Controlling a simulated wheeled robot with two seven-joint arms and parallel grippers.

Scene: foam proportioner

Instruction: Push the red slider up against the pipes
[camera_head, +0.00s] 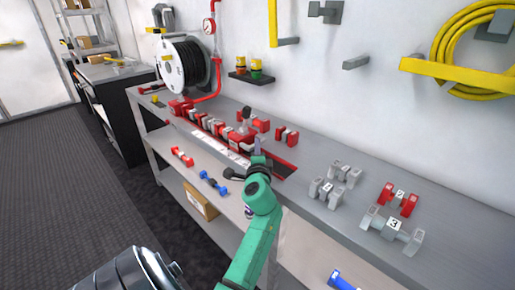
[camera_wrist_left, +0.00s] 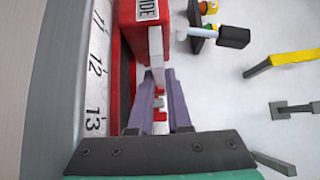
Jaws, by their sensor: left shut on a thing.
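The red slider (camera_wrist_left: 138,40) carries a white label reading "IDE" and sits in a red track beside a number scale in the left wrist view. In the head view the slider (camera_head: 238,138) is at the end of a row of red and grey pipe pieces (camera_head: 205,121). I cannot tell whether it touches them. My left gripper (camera_wrist_left: 160,82), also in the head view (camera_head: 257,147), has its purple fingers shut on a pale, partly red part at the slider's near end. The fingers hide some of that part. My right gripper is out of view.
The empty red track (camera_head: 286,168) runs right of the gripper. Loose red and grey fittings (camera_head: 392,223) stand on the bench's right part. Dumbbell-shaped pieces (camera_head: 213,182) lie on the lower shelf. A small wall shelf (camera_head: 250,78) holds cups behind the track.

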